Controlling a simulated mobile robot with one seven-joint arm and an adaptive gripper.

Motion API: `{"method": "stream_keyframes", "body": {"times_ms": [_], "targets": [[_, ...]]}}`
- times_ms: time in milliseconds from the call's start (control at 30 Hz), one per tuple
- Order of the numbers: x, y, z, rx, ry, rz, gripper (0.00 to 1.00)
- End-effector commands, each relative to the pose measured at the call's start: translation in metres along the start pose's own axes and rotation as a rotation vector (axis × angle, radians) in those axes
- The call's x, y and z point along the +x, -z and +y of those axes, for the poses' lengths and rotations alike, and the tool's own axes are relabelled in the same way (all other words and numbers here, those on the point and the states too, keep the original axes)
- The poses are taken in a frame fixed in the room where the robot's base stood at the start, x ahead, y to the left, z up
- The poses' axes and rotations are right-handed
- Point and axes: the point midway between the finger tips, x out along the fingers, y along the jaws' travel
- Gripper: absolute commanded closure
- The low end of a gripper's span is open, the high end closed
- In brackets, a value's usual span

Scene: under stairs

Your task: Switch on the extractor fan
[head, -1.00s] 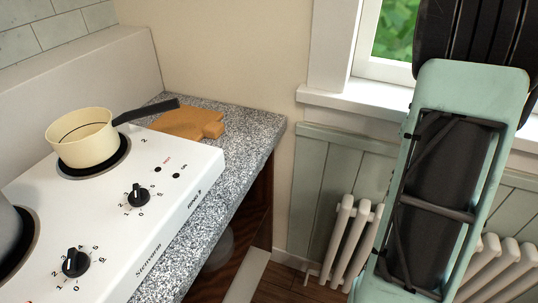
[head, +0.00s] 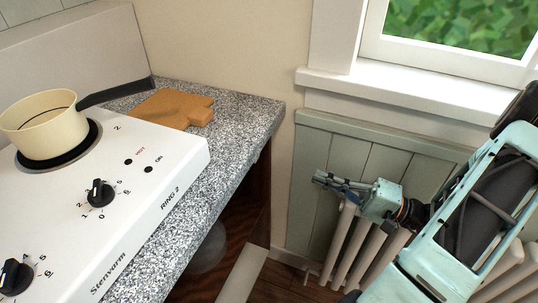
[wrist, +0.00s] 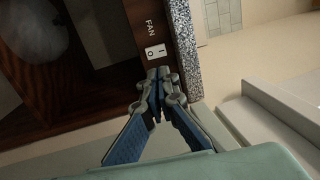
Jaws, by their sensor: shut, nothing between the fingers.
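The fan switch (wrist: 155,51) shows in the wrist view as a small white rocker marked O and I. It sits on a dark wood panel (wrist: 128,50) under the speckled worktop edge, with the label FAN beside it. Which side is pressed in, I cannot tell. My gripper (wrist: 158,73) is shut and empty, its fingertips just below the switch in the wrist view; contact cannot be made out. In the head view my gripper (head: 318,180) is right of the worktop, in front of the green panelling. The switch does not show in the head view.
A granite worktop (head: 240,115) holds a white hob (head: 150,190) with a cream saucepan (head: 45,135) and a wooden board (head: 170,108). A white radiator (head: 350,245) stands below the window sill (head: 400,95), close to my arm. The floor gap between worktop and radiator is narrow.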

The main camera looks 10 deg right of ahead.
Motion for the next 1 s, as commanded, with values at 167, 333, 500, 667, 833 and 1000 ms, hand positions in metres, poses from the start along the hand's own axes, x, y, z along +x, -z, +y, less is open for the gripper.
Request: {"method": "stream_keyframes", "body": {"times_ms": [167, 333, 500, 667, 833, 1000], "targets": [[-0.001, 0.002, -0.003, -0.003, 0.021, 0.018, 1.00], [-0.001, 0.002, -0.002, -0.002, 0.019, 0.016, 1.00], [0.006, 0.002, -0.002, -0.002, 0.019, 0.014, 1.00], [0.030, 0.001, -0.002, -0.002, 0.018, 0.010, 1.00], [0.067, 0.001, -0.003, -0.002, 0.018, 0.009, 1.00], [0.102, 0.002, -0.003, 0.000, 0.017, 0.010, 1.00]]}}
